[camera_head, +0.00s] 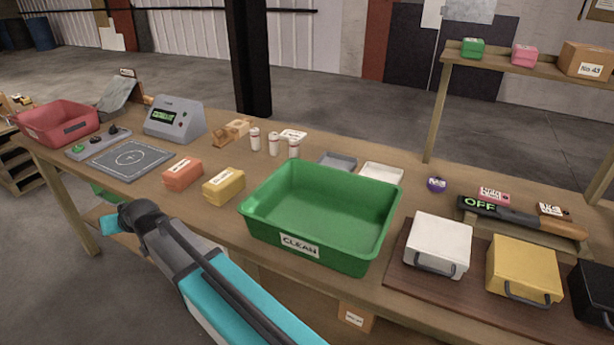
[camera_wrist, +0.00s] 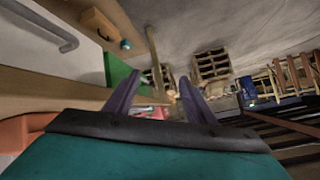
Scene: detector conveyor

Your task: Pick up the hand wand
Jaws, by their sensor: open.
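The hand wand (camera_head: 515,215) lies at the right part of the table in the head view. It has a dark body, a green "OFF" display and a wooden handle end pointing right. It rests on a low wooden support behind the white and yellow cases. In the wrist view my gripper (camera_wrist: 160,78) shows two dark purple fingers spread apart, with nothing held between them. My arm is at the lower left of the head view, far from the wand. My fingers cannot be made out there. The wand cannot be made out in the wrist view.
A green "CLEAN" bin (camera_head: 322,215) fills the table's middle. A white case (camera_head: 437,243), a yellow case (camera_head: 524,268) and a black case (camera_head: 594,290) stand in front of the wand. A purple ball (camera_head: 436,184) lies left of it. A shelf (camera_head: 540,66) rises behind.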

